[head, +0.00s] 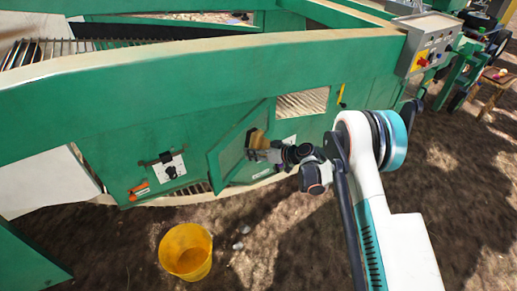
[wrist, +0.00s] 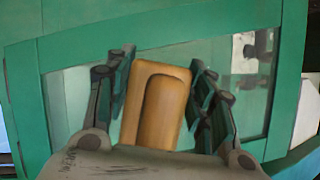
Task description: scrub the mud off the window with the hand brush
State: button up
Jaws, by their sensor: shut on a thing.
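The hand brush (wrist: 158,110) shows as a tan wooden block between the fingers of my gripper (wrist: 163,85) in the wrist view. In the head view my gripper (head: 270,155) is shut on the brush (head: 257,140) and holds it in front of the window. The window (wrist: 75,95) is a pane in a green frame; in the head view it is a tilted, open-looking green panel (head: 228,158). The brush's bristles are hidden, and I cannot tell whether they touch the glass. I see no clear mud on the visible glass; the part behind the brush is hidden.
A yellow bucket (head: 186,252) stands on the soil below, with small grey stones beside it. The green machine wall (head: 120,140) carries a latch (head: 170,165) and an orange-handled item (head: 138,191) left of the window. A control box (head: 428,45) is at the upper right.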

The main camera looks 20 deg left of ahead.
jog(key=shift+s+a, duration=0.4)
jog(key=shift+s, duration=0.4)
jog(key=shift+s+d, duration=0.1)
jog(key=shift+d, duration=0.05)
jog(key=shift+s+d, duration=0.3)
jog(key=shift+d, duration=0.6)
jog(key=shift+s+d, duration=0.35)
jog(key=shift+d, duration=0.5)
jog(key=shift+s+d, duration=0.3)
jog(key=shift+d, duration=0.6)
jog(key=shift+s+d, duration=0.3)
jog(key=shift+d, duration=0.4)
jog(key=shift+s+d, duration=0.25)
jog(key=shift+d, duration=0.45)
